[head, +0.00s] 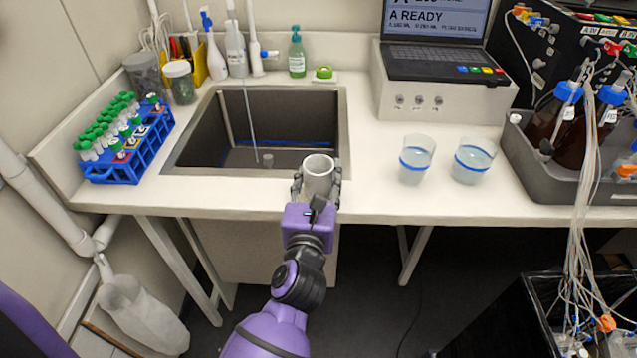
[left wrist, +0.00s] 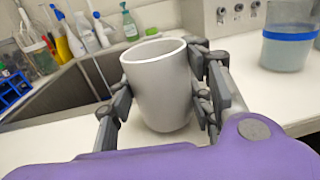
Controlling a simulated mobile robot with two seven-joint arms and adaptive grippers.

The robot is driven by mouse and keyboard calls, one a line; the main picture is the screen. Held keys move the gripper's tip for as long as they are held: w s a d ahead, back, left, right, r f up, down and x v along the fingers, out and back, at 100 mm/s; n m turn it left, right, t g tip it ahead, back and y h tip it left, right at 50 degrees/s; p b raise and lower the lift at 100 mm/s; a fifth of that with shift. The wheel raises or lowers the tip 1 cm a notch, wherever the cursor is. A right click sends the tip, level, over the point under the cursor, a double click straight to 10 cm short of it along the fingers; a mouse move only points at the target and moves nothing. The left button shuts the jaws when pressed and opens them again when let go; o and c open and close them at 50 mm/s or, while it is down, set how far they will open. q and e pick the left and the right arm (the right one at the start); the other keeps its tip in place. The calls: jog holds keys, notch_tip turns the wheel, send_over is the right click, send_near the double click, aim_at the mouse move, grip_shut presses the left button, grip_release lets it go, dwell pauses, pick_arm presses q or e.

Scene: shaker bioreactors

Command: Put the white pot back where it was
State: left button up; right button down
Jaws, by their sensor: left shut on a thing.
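The white pot (head: 318,178) is an open, empty-looking cup, upright at the front edge of the counter, by the sink's near right corner. My left gripper (head: 317,187) is shut on it, one finger on each side. In the left wrist view the white pot (left wrist: 158,85) fills the middle, between the fingers of the left gripper (left wrist: 163,95). Its base is close to the counter top; I cannot tell whether it touches. My right gripper is not in view.
The sink (head: 190,135) lies behind and left. Two beakers with blue bands (head: 416,160) (head: 472,162) stand to the right. A blue tube rack (head: 128,150) is at the left. A laptop (head: 433,62) sits on a white box at the back. Counter between pot and beakers is clear.

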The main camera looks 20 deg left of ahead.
pick_arm(q)
jog(key=shift+f, duration=0.6)
jog(key=o, duration=0.5)
jog(key=shift+f, duration=0.1)
jog(key=o, duration=0.4)
jog(key=shift+o, duration=0.2)
